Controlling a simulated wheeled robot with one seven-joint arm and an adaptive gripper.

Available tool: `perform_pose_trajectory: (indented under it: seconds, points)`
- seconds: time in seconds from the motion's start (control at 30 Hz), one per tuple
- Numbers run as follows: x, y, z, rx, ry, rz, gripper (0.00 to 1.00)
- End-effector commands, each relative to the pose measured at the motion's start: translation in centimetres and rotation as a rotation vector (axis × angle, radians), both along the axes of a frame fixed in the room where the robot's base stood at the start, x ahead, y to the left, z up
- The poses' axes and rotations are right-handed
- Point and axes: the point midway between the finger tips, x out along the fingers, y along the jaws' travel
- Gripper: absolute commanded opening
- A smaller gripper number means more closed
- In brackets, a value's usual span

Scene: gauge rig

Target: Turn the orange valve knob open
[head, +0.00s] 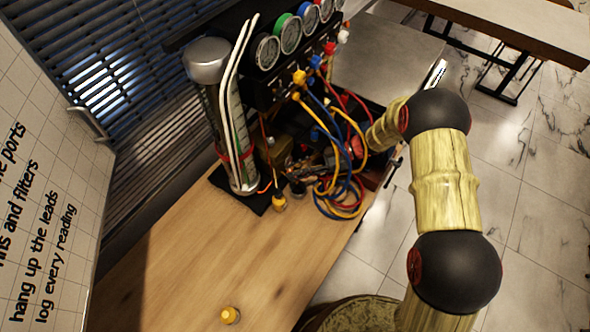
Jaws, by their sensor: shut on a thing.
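My gripper (303,170) is small and dark in the head view, low in front of the gauge rig (262,92). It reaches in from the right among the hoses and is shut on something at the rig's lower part. Its jaws and the clutter hide what they hold. I cannot make out the orange valve knob as a separate thing; it may be behind the jaws. A brass-coloured block (274,148) sits just left of my gripper.
Blue, red and yellow hoses (342,197) loop close beside my gripper.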

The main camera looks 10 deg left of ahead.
Motion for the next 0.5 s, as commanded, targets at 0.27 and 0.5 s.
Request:
perform_pose_trajectory:
  seconds: [0.27,0.5]
  points:
    - [0.01,0.03,0.01,0.000,0.000,-0.001,0.24]
    - [0.01,0.01,0.02,0.000,0.000,-0.001,0.36]
